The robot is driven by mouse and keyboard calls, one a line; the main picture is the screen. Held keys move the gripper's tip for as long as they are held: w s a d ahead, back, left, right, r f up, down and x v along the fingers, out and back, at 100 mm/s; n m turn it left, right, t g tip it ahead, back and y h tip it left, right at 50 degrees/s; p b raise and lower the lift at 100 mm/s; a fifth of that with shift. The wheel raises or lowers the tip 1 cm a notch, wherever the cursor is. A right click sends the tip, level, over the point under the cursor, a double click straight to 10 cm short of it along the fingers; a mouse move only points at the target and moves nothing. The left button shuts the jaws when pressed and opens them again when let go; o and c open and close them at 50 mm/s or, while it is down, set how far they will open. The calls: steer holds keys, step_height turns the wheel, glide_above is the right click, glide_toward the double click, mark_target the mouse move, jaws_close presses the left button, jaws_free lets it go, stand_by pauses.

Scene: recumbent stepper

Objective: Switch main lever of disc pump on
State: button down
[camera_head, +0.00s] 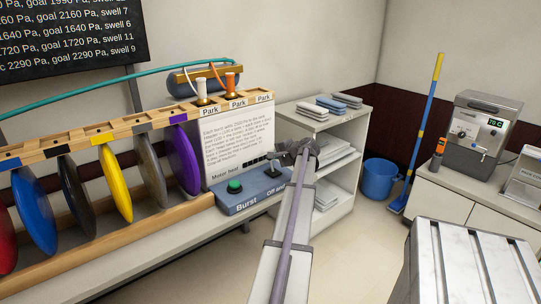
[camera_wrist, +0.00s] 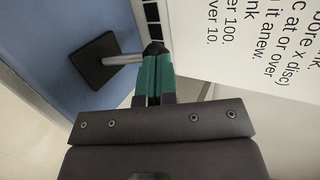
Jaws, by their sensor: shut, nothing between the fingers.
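The main lever (camera_head: 271,168) stands on the blue control box (camera_head: 240,199), near a label that starts with "Off". In the wrist view the lever is a metal rod (camera_wrist: 122,60) on a dark square plate (camera_wrist: 93,62), with a black knob (camera_wrist: 154,48) at its end. My gripper (camera_wrist: 155,68) has its teal fingers together and empty. Their tips are right at the knob; I cannot tell whether they touch it. In the head view my gripper (camera_head: 286,155) is at the right end of the box, and my arm hides part of the label there.
A green button (camera_head: 235,186) marked "Burst" sits left on the box. A white text panel (camera_head: 238,142) rises behind it. Coloured discs (camera_head: 115,183) stand in a wooden rack at left. A white shelf (camera_head: 335,150) with folded towels stands close behind my gripper.

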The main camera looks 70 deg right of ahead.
steer(key=shift+d, duration=0.1)
stand_by(0.5)
steer(key=shift+r, duration=0.15)
steer(key=p+v, duration=0.7)
steer(key=v, duration=0.6)
steer(key=shift+r+p, duration=0.3)
steer(key=shift+r, duration=0.25)
steer(key=shift+s, duration=0.15)
